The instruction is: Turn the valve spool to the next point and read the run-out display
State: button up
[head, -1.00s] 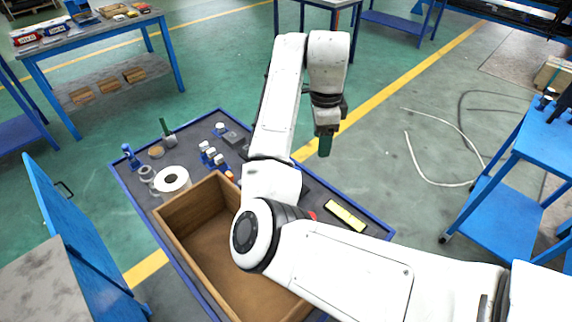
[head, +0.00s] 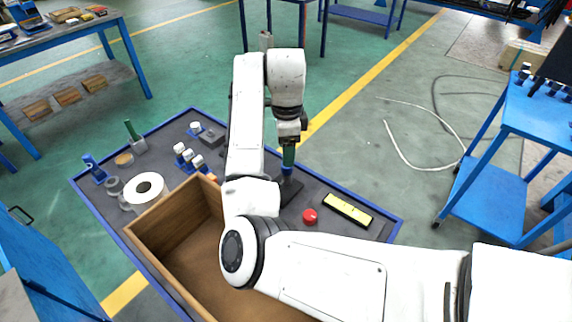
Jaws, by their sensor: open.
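My gripper (head: 289,155) is at the end of my raised white arm, pointing down over the blue-rimmed cart top. Its green finger ends are open, though the gap between them is too small to see. Just below them is a small blue upright part (head: 288,170) on a dark base (head: 291,190). I cannot tell whether the fingers touch it or stand around it. No valve spool can be named for sure. A run-out display cannot be made out either; my arm hides part of the cart top.
A wooden box (head: 165,225) takes up the cart's front left. A white roll (head: 144,187) and several small parts stand on the left. A blue shelf cart (head: 492,205) stands at the right.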

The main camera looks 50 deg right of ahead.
aim_at(287, 174)
jog(key=shift+f, duration=2.55)
jog(key=shift+c, duration=0.3)
jog(key=c, duration=1)
